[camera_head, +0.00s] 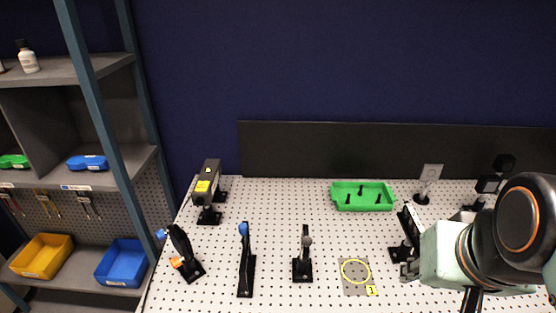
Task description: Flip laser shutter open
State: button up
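A dark laser-like box (208,178) with yellow labels stands on a post at the back left of the perforated table. In front of it are a black upright mount with blue and orange knobs (181,246), a slim black stand with a blue knob (246,262), and a black post with a grey knob (304,256). I cannot tell which of these is the shutter, or its position. My gripper (408,271) is at the right, beyond my pale green wrist, apart from these mounts. Its fingers are small and partly hidden, so their opening is unclear.
The white perforated table (275,205) has free room at its middle. A green tray (345,204) with black parts lies at the back. A grey plate with a yellow ring (355,288) lies left of my gripper. Shelves with bins (42,256) stand at the left.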

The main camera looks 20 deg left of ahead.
aim_at(242, 227)
jog(key=u, duration=1.25)
jog(key=i+j+z, duration=0.15)
jog(key=j+z, duration=0.25)
jog(key=j, duration=0.15)
jog(key=i+j+z, duration=0.1)
jog(key=j+z, duration=0.3)
jog(key=j, duration=0.15)
jog(key=k+j+u, duration=0.1)
jog(key=j, duration=0.2)
jog(key=k+j+u, duration=0.1)
jog(key=j, duration=0.25)
jog(key=k+j+u, duration=0.1)
jog(key=k+j, duration=0.15)
jog(key=j+u, duration=0.15)
jog(key=j, duration=0.25)
jog(key=i+l+z, duration=0.1)
jog(key=l, duration=0.2)
jog(key=l+z, duration=0.1)
jog(key=l, duration=0.15)
jog(key=i, duration=0.05)
